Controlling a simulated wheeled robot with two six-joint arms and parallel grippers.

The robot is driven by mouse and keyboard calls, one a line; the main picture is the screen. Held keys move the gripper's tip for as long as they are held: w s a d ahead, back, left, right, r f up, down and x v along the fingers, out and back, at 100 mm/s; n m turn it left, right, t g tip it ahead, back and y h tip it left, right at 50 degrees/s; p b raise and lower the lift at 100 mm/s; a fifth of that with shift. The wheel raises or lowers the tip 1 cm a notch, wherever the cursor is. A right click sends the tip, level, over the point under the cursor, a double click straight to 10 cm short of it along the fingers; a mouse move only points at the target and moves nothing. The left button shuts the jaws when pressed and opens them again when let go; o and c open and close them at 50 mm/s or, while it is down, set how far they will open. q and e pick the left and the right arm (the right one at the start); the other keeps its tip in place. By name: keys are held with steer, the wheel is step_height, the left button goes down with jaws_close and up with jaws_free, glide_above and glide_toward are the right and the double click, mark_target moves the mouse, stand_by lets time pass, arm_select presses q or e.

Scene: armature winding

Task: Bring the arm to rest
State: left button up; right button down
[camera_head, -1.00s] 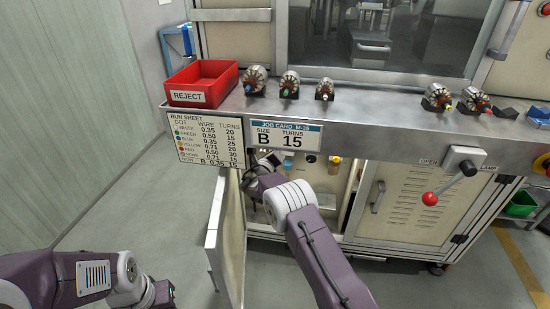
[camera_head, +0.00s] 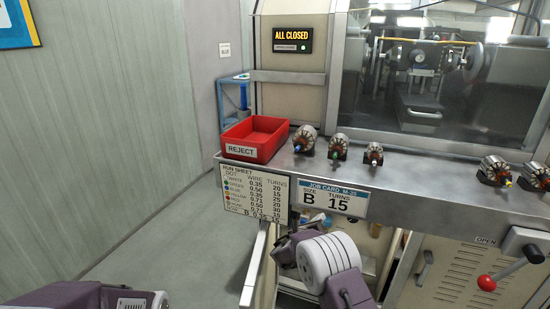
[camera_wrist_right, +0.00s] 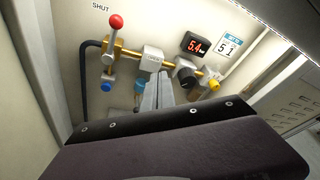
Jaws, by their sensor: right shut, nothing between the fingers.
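My right arm (camera_head: 330,262) reaches down under the bench front, in the head view, to the open cabinet below the job card. My right gripper (camera_wrist_right: 160,82) shows in the right wrist view, its two grey fingers together with nothing between them. The fingertips point at a brass pipe (camera_wrist_right: 128,50) with fittings on the cabinet's back wall; I cannot tell whether they touch it. In the head view the fingers are hidden. Part of my left arm (camera_head: 95,296) shows at the bottom left, with its gripper out of view.
A red-knobbed lever (camera_wrist_right: 116,21), a gauge reading 5.4 (camera_wrist_right: 195,45) and a yellow knob (camera_wrist_right: 214,85) surround the fingers. The open cabinet door (camera_head: 256,262) stands left of my right arm. A red reject bin (camera_head: 262,137) and several armatures (camera_head: 305,138) sit on the bench.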

steer(key=s+d+f+m+g+y, duration=0.1)
steer(key=s+d+f+m+g, duration=0.15)
steer(key=s+m, duration=0.35)
steer(key=s+d+f+m+g, duration=0.1)
steer(key=s+m+g, duration=0.35)
steer(key=s, duration=0.35)
steer(key=s+d+f+m+g+y, duration=0.1)
steer(key=s+d+m+g, duration=0.1)
steer(key=s+m, duration=0.45)
steer(key=s+a+f+m+g+y, duration=0.1)
steer(key=s+a+m+y, duration=0.3)
steer(key=s+m, duration=0.5)
steer(key=s+a+m+g+y, duration=0.1)
steer(key=s+a+m+y, duration=0.3)
steer(key=s+m, duration=0.45)
step_height(320, 180, up, 27)
steer(key=a+m+p, duration=0.1)
steer(key=p, duration=2.6)
steer(key=shift+s+a, duration=0.2)
steer(key=shift+s, duration=0.1)
